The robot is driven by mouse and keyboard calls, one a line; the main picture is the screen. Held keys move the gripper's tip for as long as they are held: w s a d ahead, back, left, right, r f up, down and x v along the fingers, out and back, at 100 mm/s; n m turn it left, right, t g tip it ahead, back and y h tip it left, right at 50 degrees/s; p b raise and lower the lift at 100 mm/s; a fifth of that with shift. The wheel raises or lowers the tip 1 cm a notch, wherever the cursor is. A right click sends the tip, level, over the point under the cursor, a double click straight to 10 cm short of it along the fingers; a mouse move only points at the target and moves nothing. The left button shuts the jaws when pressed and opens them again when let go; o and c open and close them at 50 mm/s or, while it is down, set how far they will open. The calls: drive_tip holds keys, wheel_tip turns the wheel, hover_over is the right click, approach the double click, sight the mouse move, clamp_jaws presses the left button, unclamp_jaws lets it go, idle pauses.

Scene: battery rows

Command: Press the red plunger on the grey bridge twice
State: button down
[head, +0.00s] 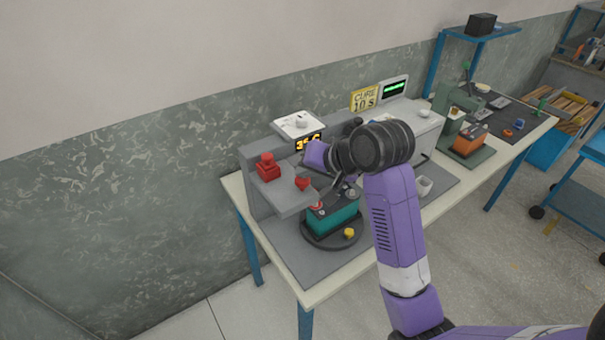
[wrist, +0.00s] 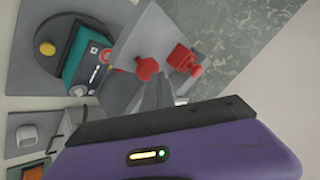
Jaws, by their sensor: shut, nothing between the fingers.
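The grey bridge (head: 290,203) stands at the left end of the bench, over part of a dark round turntable (head: 313,236). It carries two red parts: a round-headed red plunger (head: 302,183) near its front edge and a blocky red piece (head: 267,167) behind it. The wrist view also shows the plunger (wrist: 147,67), the blocky piece (wrist: 186,58) and the bridge (wrist: 143,30). My gripper (wrist: 150,88) is shut and empty, its fingers pointing toward the plunger. I cannot tell whether they touch it.
A teal battery (head: 337,219) sits on the turntable, with a yellow knob (head: 349,232) beside it. A green press (head: 456,105) and an orange battery (head: 470,140) are at the right.

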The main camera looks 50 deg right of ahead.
sight(305, 181)
drive_tip(key=shift+r+p, duration=0.35)
drive_tip(key=shift+r, duration=0.2)
drive_tip(key=shift+r, duration=0.1)
wheel_tip(305, 181, up, 2)
drive_tip(key=p, duration=0.3)
drive_tip(key=shift+r, duration=0.25)
drive_tip(key=shift+r+p, duration=0.35)
drive_tip(key=shift+r, duration=0.8)
